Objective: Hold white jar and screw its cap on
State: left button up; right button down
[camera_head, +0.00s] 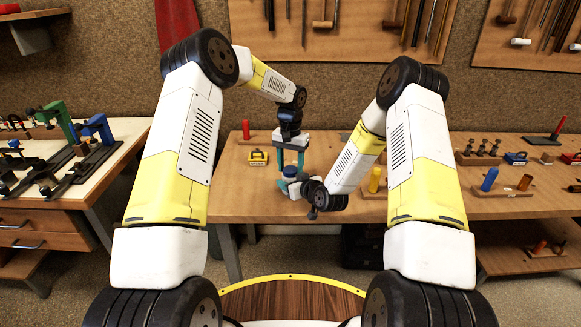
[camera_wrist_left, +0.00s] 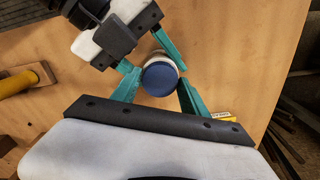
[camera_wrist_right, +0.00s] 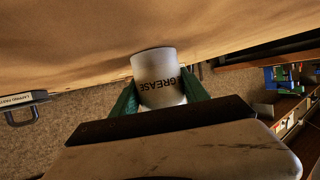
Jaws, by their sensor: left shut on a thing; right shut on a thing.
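The white jar (camera_wrist_right: 160,80), lettered GREASE, is between the green fingers of my right gripper (camera_wrist_right: 160,92), which is shut on it. The round blue cap (camera_wrist_left: 160,79) shows from above in the left wrist view, with the pale jar edge just behind it. My left gripper (camera_head: 290,166) points down from above, its teal fingers on either side of the cap, shut on it. My right gripper (camera_head: 292,184) comes in from the side below it. Whether the cap is seated on the jar or just above it, I cannot tell.
The wooden bench (camera_head: 240,200) lies behind and around the grippers. A yellow block (camera_head: 258,157) and a red cylinder (camera_head: 246,130) stand to the left. A yellow cylinder (camera_head: 375,180) stands to the right, near my right forearm. Bare bench lies left of the grippers.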

pick_arm(q)
jog(key=o, duration=1.6)
jog(key=shift+o, duration=0.2)
jog(key=shift+r, duration=0.15)
notch_tip(320, 180, up, 12)
pick_arm(e)
jog(key=shift+c, duration=2.3)
grip_release()
jog(key=v, duration=0.8)
jog(key=shift+w, duration=0.1)
